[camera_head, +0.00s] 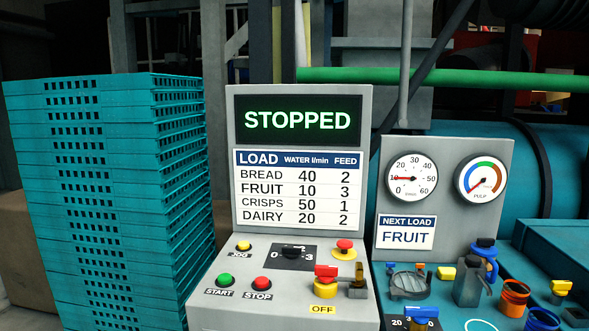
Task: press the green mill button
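The green mill button (225,280) sits at the lower left of the sloped grey control panel (215,305), above a START label. A red button (261,283) labelled STOP is to its right, and a yellow button (243,246) labelled JOG is above. The display (297,120) above the panel reads STOPPED. My gripper is not in view.
A tall stack of teal crates (100,200) stands close to the panel's left. Gauges (411,178) and loose items, including a grey jug (468,285), are at right.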

